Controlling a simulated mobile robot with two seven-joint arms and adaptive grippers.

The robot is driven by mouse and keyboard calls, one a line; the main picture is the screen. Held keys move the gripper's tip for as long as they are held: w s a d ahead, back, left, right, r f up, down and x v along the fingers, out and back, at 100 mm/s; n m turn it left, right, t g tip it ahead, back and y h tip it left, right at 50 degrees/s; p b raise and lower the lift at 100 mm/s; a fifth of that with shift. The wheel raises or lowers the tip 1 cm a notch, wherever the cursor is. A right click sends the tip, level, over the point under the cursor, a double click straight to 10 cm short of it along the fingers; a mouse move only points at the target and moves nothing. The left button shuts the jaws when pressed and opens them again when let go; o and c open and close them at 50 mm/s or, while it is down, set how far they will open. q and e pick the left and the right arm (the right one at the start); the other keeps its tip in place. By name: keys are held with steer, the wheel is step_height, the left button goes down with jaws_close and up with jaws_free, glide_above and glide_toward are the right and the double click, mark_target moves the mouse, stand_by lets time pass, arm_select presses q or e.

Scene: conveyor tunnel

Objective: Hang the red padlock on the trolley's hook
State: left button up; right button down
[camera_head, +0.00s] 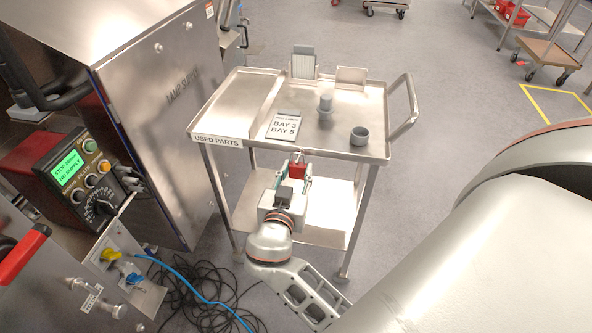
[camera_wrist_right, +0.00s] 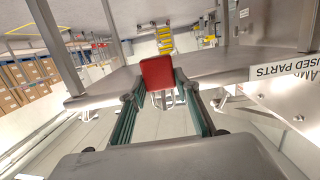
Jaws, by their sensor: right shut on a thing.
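The red padlock (camera_head: 298,171) is held between the fingers of my right gripper (camera_head: 295,177), at the front edge of the steel trolley (camera_head: 233,96), just under the top tray's rim. In the right wrist view the padlock (camera_wrist_right: 157,73) shows its red body between the two green-grey fingers of my right gripper (camera_wrist_right: 160,92), close to the trolley edge (camera_wrist_right: 95,93). The trolley's hook cannot be made out clearly; it is small or hidden near the padlock. I cannot tell whether the shackle touches it. My left gripper is not in view.
The trolley's top holds a "BAY 3 BAY 5" card (camera_head: 284,126), a grey knobbed part (camera_head: 325,106) and a small grey cup (camera_head: 359,136). A steel cabinet (camera_head: 165,130) stands close at the left. A blue cable (camera_head: 185,281) and black cables lie on the floor.

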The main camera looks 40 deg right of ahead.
steer(key=shift+f, duration=0.15)
steer(key=c, duration=1.4)
jaws_free()
